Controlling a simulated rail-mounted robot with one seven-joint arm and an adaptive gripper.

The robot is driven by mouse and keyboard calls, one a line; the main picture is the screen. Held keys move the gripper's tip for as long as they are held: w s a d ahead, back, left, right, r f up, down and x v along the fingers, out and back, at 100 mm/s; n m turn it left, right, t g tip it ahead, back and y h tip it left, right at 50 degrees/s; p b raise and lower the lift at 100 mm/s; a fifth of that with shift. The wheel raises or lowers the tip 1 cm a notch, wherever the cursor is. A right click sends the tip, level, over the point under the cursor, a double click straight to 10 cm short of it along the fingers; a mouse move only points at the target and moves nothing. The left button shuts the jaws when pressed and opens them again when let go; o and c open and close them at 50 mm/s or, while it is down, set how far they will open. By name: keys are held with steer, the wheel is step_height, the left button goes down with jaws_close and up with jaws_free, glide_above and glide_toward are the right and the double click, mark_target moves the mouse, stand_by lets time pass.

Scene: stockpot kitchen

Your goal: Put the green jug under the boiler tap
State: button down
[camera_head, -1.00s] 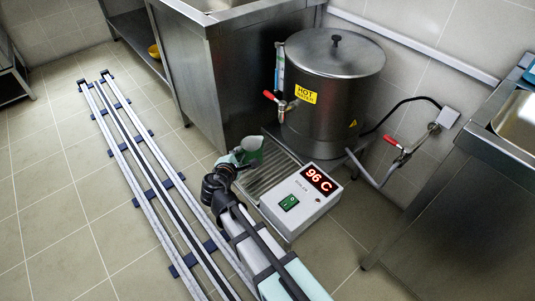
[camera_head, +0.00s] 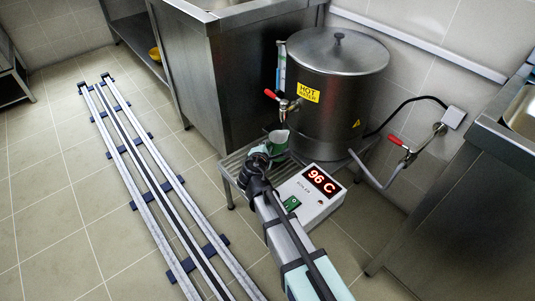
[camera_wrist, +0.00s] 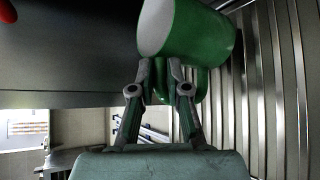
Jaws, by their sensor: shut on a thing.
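The green jug (camera_head: 279,139), pale inside, is just under the boiler tap (camera_head: 284,105) in the head view. In the wrist view the green jug (camera_wrist: 205,45) shows its open mouth and its handle between my fingers. My gripper (camera_wrist: 160,75) is shut on the jug's handle. In the head view my gripper (camera_head: 264,152) is partly hidden behind my arm. The steel boiler (camera_head: 335,95) has a yellow hot water label and a red tap lever. Whether the jug touches the slatted stand below is hard to tell.
The slatted stand (camera_head: 233,167) lies under the jug. A white control box (camera_head: 313,197) reading 96 C sits close to my arm. A red-handled valve (camera_head: 398,141) is at right. Steel counters flank the boiler.

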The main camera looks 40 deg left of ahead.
steer(key=f, duration=0.1)
steer(key=f+b, duration=0.1)
steer(key=shift+w+f, duration=0.2)
steer(key=shift+f, duration=0.15)
steer(key=shift+f, duration=0.15)
steer(key=c, duration=1.2)
jaws_free()
steer(key=shift+o, duration=0.2)
